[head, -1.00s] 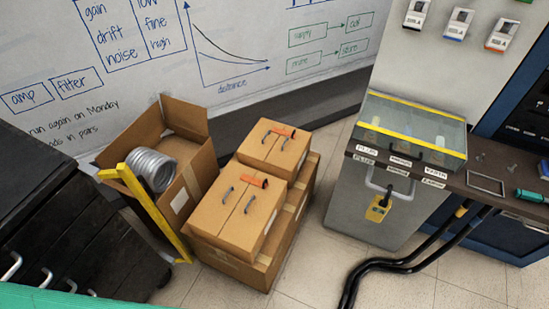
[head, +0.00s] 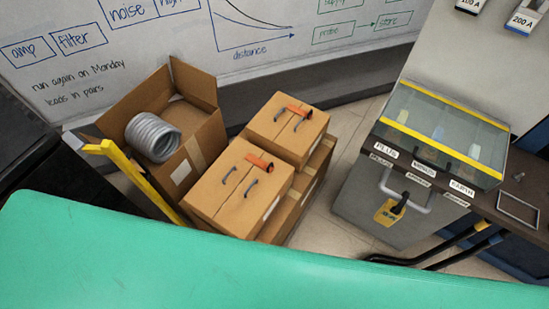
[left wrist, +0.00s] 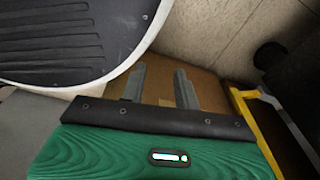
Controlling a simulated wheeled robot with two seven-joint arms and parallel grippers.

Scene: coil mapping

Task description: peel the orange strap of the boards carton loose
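Two closed cardboard cartons stand on a larger box, a front carton (head: 225,205) and a rear carton (head: 274,134). Each has dark handles and a short orange strap on top: the front strap (head: 260,161) and the rear strap (head: 299,111). I cannot read which is the boards carton. Both straps appear to lie on their lids. My left gripper (left wrist: 160,84) shows only in the left wrist view, its two grey fingers apart and empty. A brown cardboard surface (left wrist: 158,92) lies beyond the fingers; I cannot tell which box. My right gripper is not in view.
An open carton (head: 207,139) with a silver coil (head: 153,137) stands at left, beside a yellow upright frame (head: 140,176). Some tiled floor (head: 328,222) is clear between. My green part covers the bottom.

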